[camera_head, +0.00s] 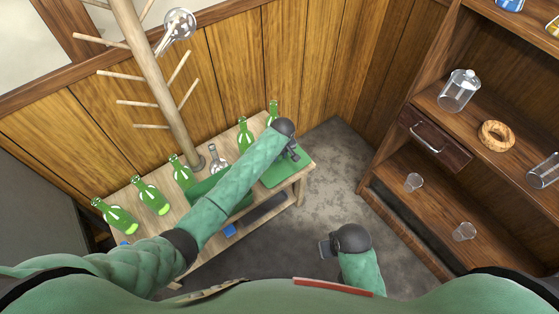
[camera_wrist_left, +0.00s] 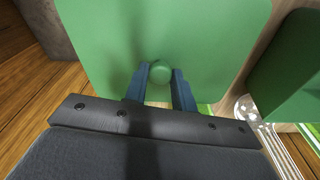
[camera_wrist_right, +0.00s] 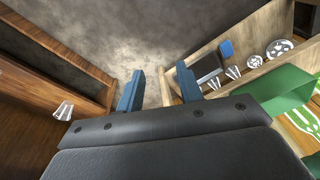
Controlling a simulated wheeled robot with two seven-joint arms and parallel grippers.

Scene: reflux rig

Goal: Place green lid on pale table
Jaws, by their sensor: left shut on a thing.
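The green lid (camera_head: 277,176) is a flat panel over the right end of the pale wooden table (camera_head: 216,153). In the left wrist view the lid (camera_wrist_left: 200,30) fills the top middle, with its round knob (camera_wrist_left: 160,72) between my fingers. My left gripper (camera_head: 292,153) is shut on that knob; I cannot tell whether the lid touches the tabletop. A green box (camera_head: 207,190) stands on the table, partly hidden under my left arm. My right gripper (camera_wrist_right: 172,92) is open and empty, over the floor in front of the table.
Several green bottles (camera_head: 151,195) line the table's back edge, with a wooden peg rack (camera_head: 160,90) behind. A clear flask (camera_head: 216,159) stands by the box. A brown shelf unit (camera_head: 403,190) with glassware is at right. Bare grey floor (camera_head: 335,180) lies between.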

